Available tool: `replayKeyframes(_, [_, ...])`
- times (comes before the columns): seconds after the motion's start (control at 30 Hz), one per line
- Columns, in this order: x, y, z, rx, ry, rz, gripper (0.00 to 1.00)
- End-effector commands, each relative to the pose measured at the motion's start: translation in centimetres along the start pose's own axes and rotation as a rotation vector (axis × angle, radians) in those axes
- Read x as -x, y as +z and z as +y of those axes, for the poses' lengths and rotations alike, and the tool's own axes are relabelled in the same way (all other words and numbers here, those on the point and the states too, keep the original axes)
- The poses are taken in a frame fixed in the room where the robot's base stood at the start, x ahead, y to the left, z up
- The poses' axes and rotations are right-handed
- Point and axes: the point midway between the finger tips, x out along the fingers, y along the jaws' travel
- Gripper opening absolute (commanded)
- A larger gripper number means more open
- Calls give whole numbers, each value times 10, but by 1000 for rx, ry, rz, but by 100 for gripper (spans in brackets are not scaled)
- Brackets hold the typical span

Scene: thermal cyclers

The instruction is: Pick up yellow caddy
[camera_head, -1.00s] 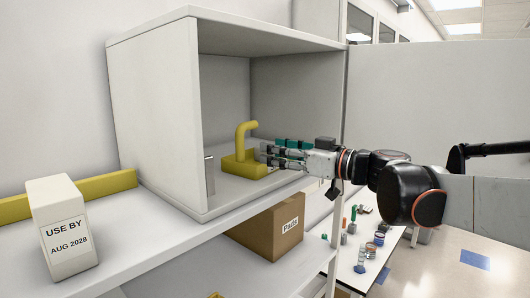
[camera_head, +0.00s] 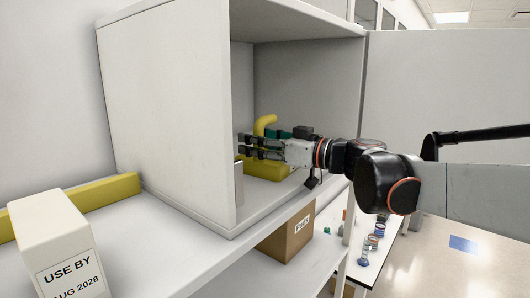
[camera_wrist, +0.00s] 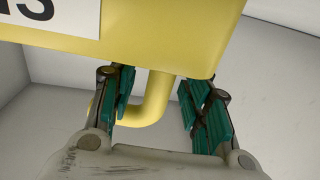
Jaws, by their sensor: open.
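The yellow caddy (camera_head: 266,172) stands inside the open white cabinet, with its curved handle (camera_head: 265,123) rising above my gripper. My gripper (camera_head: 243,147) reaches in from the right at handle height and hides part of the caddy. In the wrist view, the caddy body (camera_wrist: 185,40) fills the top, with part of a white label. The handle (camera_wrist: 158,95) runs down from it between my two green-padded fingers (camera_wrist: 160,84) and bends left behind the left finger. The fingers are apart, with a gap on the right side of the handle.
The cabinet's left wall (camera_head: 165,115) stands close to the fingertips. A white "USE BY" box (camera_head: 50,235) and a yellow bar (camera_head: 105,192) are on the shelf at left. A cardboard box (camera_head: 290,236) sits below. The cabinet door (camera_head: 450,85) is open at right.

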Motion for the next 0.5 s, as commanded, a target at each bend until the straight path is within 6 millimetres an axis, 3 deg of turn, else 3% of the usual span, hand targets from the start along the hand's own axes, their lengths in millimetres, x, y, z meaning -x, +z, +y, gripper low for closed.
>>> replayKeyframes(0.13, [0, 0, 0, 0, 0, 0, 44])
replayKeyframes(0.33, [0, 0, 0, 0, 0, 0, 0])
replayKeyframes(0.5, [0, 0, 0, 0, 0, 0, 0])
